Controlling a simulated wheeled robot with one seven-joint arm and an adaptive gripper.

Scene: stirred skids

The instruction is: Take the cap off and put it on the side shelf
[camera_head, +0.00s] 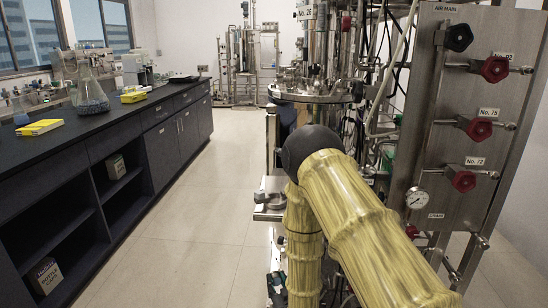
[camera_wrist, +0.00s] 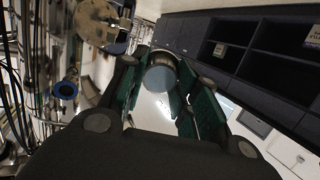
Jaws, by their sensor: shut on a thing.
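My gripper (camera_wrist: 158,92) is shut on a round metal piece with a flat blue-grey face, which looks like the cap (camera_wrist: 160,78). The green-padded fingers lie on either side of it. In the head view my yellow arm hides the gripper and the cap. A small metal shelf (camera_head: 268,212), apparently the side shelf, sticks out at the left of the skid beside my arm, with a small grey object on it. I cannot tell for sure which pale surface in the wrist view is this shelf.
A steel vessel (camera_head: 310,92) with pipes and cables stands behind my arm. A valve panel (camera_head: 445,130) with red knobs and a gauge is close on the right. A dark lab bench (camera_head: 130,120) runs along the left. The aisle floor (camera_head: 185,215) between is clear.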

